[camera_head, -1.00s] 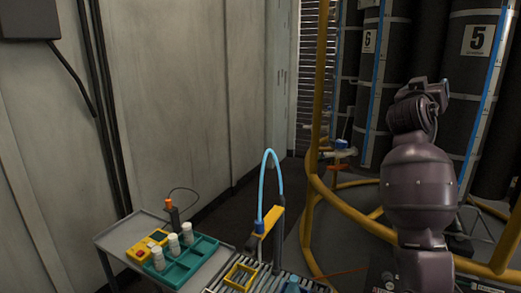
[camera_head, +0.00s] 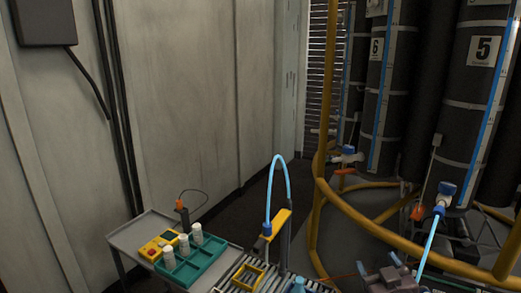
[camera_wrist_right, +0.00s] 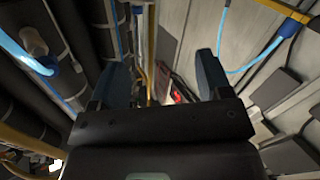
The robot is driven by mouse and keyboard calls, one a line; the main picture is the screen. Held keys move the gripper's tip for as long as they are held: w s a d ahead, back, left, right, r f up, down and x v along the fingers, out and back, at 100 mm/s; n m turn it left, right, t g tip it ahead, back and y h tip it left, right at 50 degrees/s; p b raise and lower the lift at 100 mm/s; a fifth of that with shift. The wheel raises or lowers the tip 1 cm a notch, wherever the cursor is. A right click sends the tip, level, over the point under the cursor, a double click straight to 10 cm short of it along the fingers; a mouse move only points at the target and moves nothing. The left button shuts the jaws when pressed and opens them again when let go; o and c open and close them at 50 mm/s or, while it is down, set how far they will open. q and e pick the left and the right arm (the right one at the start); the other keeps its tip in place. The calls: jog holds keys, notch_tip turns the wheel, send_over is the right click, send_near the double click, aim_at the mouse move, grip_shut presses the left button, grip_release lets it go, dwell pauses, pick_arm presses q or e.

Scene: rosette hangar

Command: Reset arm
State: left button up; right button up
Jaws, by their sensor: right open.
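My right gripper (camera_head: 379,264) is low at the bottom edge of the head view, right of centre. Its two dark bluish fingers are apart, with nothing seen between them. In the right wrist view the same gripper (camera_wrist_right: 163,78) has its fingers spread wide, and only background shows in the gap. The rest of my right arm is mostly below the head view. My left gripper is in neither view.
A grey cart (camera_head: 130,236) holds a teal rack (camera_head: 192,264) with white containers and a yellow box (camera_head: 158,246). A blue hose (camera_head: 281,160) arches over a roller bed. A yellow rail (camera_head: 355,222) rings tall dark cylinders (camera_head: 470,95). Another blue hose (camera_head: 431,240) hangs near my gripper.

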jog(key=s+f+g, duration=0.2)
jog(key=s+f, duration=0.5)
jog(key=s, duration=0.2)
jog(key=s+f+m+g+p, duration=0.1)
jog(key=s+f+g, duration=0.1)
jog(key=s+f, duration=0.4)
jog(key=s+f+m+g, duration=0.1)
jog(key=s+f, duration=0.6)
jog(key=s, duration=0.7)
jog(key=shift+s+d+f+g, duration=0.2)
jog(key=shift+f+g, duration=0.1)
jog(key=shift+g, duration=0.6)
